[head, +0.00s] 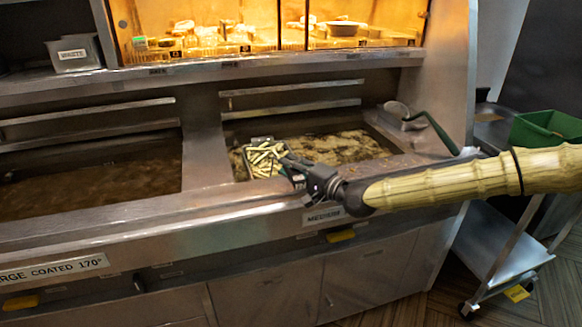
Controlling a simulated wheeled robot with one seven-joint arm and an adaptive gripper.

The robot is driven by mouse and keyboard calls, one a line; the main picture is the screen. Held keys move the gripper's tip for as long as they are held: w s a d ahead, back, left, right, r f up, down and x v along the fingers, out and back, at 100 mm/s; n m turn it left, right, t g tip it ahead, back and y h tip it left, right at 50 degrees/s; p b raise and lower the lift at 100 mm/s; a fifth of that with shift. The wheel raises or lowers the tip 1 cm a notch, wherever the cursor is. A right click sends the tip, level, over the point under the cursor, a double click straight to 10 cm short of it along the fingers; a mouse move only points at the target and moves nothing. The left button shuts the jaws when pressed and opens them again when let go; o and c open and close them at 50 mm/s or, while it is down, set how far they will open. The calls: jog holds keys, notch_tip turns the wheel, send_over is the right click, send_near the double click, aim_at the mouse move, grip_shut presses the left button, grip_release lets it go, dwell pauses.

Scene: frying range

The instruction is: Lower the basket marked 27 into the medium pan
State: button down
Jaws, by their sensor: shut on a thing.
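A small dark basket (248,166) full of pale chips is at the left side of the medium pan (340,148), close to the oil. The pan holds bubbling brown oil and has a "MEDIUM" label on the front below it. My gripper (296,172) reaches in from the right over the pan's front rim and is shut on the basket at its right end. The fingertips are small and partly hidden. I cannot read a number on the basket, nor tell how deep it sits in the oil.
A larger pan (90,167) of brown oil lies to the left, past a metal divider (203,150). A green-handled scoop (432,128) rests at the medium pan's right. A lit food cabinet (270,25) stands behind. A trolley (512,246) and green bin (547,130) are at right.

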jog(key=shift+f+b, duration=0.4)
jog(key=shift+b, duration=0.05)
dwell(0.4)
jog(key=c, duration=1.2)
grip_release()
jog(key=shift+f, duration=0.1)
jog(key=shift+d, duration=0.1)
